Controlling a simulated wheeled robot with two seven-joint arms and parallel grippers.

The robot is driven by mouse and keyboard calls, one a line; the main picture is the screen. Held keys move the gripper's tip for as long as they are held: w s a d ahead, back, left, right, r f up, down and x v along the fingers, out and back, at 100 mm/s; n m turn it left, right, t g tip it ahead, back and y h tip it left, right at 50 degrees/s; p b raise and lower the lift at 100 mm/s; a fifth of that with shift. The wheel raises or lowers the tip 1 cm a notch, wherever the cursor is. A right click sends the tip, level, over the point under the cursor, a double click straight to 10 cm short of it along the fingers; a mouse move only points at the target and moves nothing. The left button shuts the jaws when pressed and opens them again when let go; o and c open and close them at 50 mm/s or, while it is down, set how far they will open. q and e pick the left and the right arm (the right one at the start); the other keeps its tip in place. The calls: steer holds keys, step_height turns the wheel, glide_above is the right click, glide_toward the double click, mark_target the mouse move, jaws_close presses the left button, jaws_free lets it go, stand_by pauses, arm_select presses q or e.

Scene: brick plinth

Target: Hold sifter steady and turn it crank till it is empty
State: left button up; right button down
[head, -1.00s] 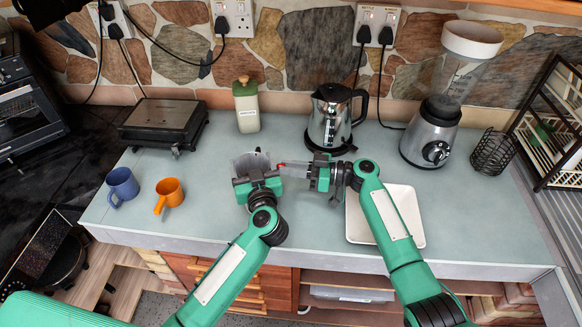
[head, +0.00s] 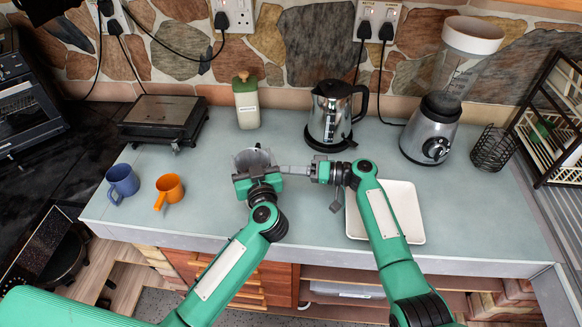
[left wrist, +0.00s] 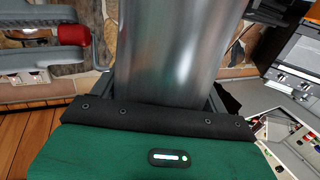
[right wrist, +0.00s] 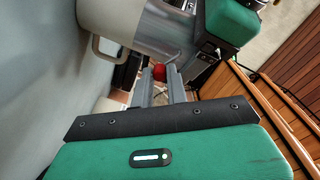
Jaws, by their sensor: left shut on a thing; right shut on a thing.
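The sifter is a silver metal cylinder (head: 252,157) above the middle of the counter. My left gripper (head: 256,173) is shut on it, and its smooth wall (left wrist: 175,50) fills the middle of the left wrist view. The crank's red knob (right wrist: 159,72) sits between the fingertips of my right gripper (right wrist: 160,82), which is shut on it. The knob also shows in the left wrist view (left wrist: 75,33). In the head view the right gripper (head: 285,169) hides the knob and reaches the sifter's right side. The sifter's contents cannot be made out.
A white tray (head: 414,239) lies under my right forearm. A kettle (head: 331,118) and a blender (head: 430,135) stand behind to the right. Blue (head: 122,182) and orange (head: 169,188) mugs stand left.

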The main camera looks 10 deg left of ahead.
steer(key=m, duration=0.3)
steer(key=s+f+m, duration=0.1)
steer(key=m, duration=0.3)
steer(key=s+m+g, duration=0.1)
steer(key=m, duration=0.3)
steer(key=shift+s+d+f, duration=0.1)
steer(key=shift+s+f, duration=0.1)
steer(key=shift+f, duration=0.1)
steer(key=shift+m, duration=0.3)
steer(key=c, duration=1.6)
jaws_free()
steer(key=shift+c, duration=0.2)
steer(key=shift+d, duration=0.1)
steer(key=w+d, duration=0.1)
steer(key=d, duration=1)
steer(key=shift+d+r, duration=0.25)
steer(key=shift+d, duration=0.15)
